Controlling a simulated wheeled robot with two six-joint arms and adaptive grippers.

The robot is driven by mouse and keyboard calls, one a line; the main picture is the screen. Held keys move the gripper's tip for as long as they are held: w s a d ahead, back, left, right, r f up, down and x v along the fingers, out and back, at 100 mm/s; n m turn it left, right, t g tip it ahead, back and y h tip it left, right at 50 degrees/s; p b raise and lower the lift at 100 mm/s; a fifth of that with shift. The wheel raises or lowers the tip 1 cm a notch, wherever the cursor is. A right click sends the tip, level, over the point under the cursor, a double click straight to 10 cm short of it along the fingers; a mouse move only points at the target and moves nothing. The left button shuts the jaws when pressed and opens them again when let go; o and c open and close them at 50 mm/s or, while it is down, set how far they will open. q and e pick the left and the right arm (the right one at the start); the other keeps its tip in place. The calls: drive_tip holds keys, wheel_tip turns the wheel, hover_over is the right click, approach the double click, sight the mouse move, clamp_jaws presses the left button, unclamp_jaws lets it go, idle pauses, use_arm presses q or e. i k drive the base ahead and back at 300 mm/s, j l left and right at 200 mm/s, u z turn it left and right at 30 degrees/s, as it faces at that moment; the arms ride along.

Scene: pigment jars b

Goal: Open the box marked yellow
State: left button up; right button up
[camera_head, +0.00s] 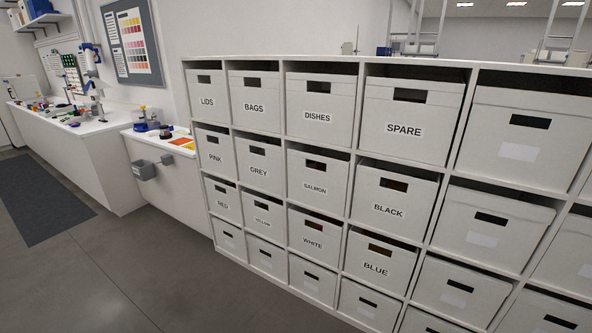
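The box marked yellow (264,230) is a white box with a dark handle slot and a small label. It sits in the third row of the white shelf unit, in the second column from the left. It is under the box marked grey (260,168), right of the box marked red (223,197) and left of the box marked white (313,233). Its front looks level with its neighbours, and its inside is hidden. Neither of my grippers is in view.
The shelf unit (340,65) holds many similar boxes, some with blank labels. Left of it are a low white counter (167,189) with small grey bins and a long workbench (60,137) with tools. The grey floor (150,270) in front is clear; a dark mat (42,198) lies left.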

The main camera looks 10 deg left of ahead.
sight(264, 213)
drive_tip(key=i+j+u, duration=0.15)
drive_tip(key=i+u, duration=0.2)
drive_tip(key=u, duration=0.15)
drive_tip(key=i+u, duration=0.3)
drive_tip(key=u, duration=0.15)
drive_tip(key=i+l+u, duration=0.1)
drive_tip(key=i+u, duration=0.25)
drive_tip(key=u, duration=0.15)
drive_tip(key=i+j+z, duration=0.25)
drive_tip(key=i, duration=0.3)
drive_tip(key=i+j+z, duration=0.25)
drive_tip(key=i+j, duration=0.25)
drive_tip(key=i+j+z, duration=0.5)
drive_tip(key=j+z, duration=0.3)
drive_tip(key=j, duration=0.15)
drive_tip(key=i+j+z, duration=0.25)
drive_tip(key=j, duration=0.15)
drive_tip(key=k, duration=0.1)
